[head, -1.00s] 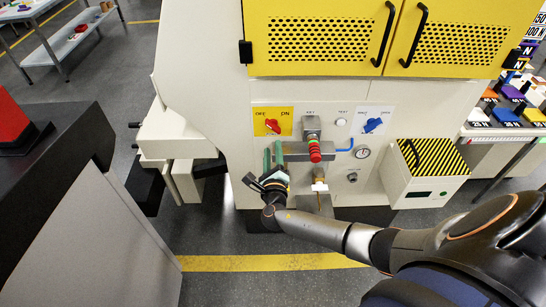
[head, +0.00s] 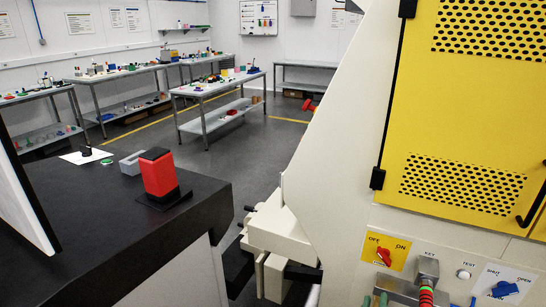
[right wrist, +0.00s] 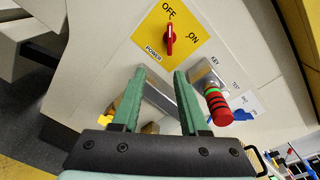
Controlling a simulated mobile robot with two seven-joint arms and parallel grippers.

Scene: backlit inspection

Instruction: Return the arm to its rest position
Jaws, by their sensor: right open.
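My right gripper (right wrist: 160,76) shows in the right wrist view with its two green fingers apart and nothing between them. It points at the machine's control panel, below the red power knob (right wrist: 170,39) on its yellow plate. A red and green stacked part (right wrist: 217,104) on a metal block is to the right of the fingers. The rest of my right arm is out of view. My left gripper is not in view.
The cream machine (head: 335,170) with a yellow perforated door (head: 470,120) fills the right side. A black-topped bench (head: 110,230) with a red block (head: 159,175) stands at left. Laden tables (head: 215,92) stand farther back, with open floor between.

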